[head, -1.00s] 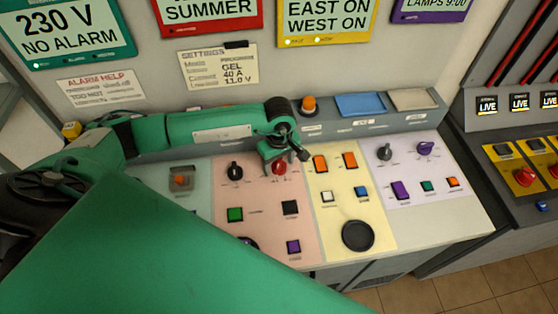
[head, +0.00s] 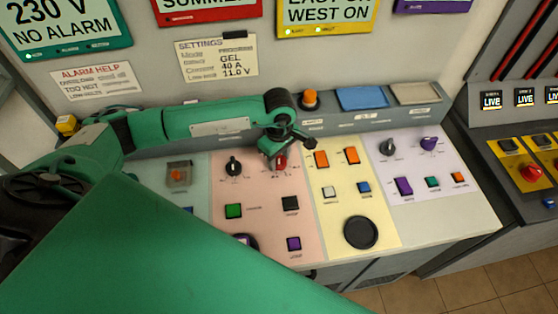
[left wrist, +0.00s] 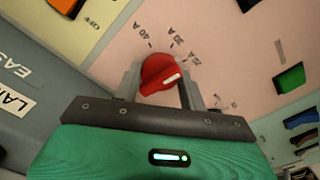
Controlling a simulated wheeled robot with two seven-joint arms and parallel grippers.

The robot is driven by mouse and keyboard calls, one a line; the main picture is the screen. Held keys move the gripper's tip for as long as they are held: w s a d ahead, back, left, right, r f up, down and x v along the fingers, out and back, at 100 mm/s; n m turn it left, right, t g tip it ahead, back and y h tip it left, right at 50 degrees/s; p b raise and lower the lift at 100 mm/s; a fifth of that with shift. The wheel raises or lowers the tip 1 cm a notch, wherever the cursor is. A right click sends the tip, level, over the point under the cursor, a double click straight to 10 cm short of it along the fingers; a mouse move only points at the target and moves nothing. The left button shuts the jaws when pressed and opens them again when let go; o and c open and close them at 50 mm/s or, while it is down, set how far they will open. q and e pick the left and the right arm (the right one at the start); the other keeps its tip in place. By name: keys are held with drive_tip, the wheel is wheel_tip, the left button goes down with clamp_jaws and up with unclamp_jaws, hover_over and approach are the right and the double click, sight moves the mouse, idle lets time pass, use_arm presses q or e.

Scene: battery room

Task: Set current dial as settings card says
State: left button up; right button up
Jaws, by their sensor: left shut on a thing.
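The settings card (head: 217,59) on the back wall reads GEL, 40 A and 11.0 V. The red current dial (head: 281,161) sits on the pink panel section; it also shows in the left wrist view (left wrist: 157,72). Its white mark points roughly at 20 A on a scale that includes 40 A, 30 A and 20 A. My left gripper (head: 272,162) is down over the dial, one finger on each side, shut on it. In the head view the gripper hides part of the dial. My right gripper is not in view.
A black knob (head: 233,167) stands left of the red dial. Orange switches (head: 321,159) stand close on its right. Green (head: 233,211) and black (head: 290,204) buttons lie in front. An orange-topped beacon (head: 310,98) stands on the ledge behind.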

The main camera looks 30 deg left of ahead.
use_arm(q)
drive_tip(key=n+b, duration=0.4)
drive_tip(key=shift+f+n, duration=0.2)
drive_tip(key=shift+n, duration=0.1)
drive_tip(key=n+b, duration=0.3)
drive_tip(key=shift+n, duration=0.3)
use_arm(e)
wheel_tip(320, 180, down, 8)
use_arm(q)
drive_tip(key=shift+n+b, duration=1.1)
drive_tip(key=shift+n, duration=0.3)
drive_tip(key=shift+r+n+b, duration=0.15)
drive_tip(key=shift+n+b, duration=0.45)
drive_tip(key=shift+n, duration=0.45)
drive_tip(key=shift+r+n+b, duration=0.1)
drive_tip(key=shift+n+b, duration=0.45)
drive_tip(key=shift+n, duration=0.5)
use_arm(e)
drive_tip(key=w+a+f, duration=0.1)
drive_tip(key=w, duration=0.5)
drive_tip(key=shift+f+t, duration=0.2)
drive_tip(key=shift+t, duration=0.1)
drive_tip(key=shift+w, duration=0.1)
use_arm(q)
drive_tip(key=o, duration=1)
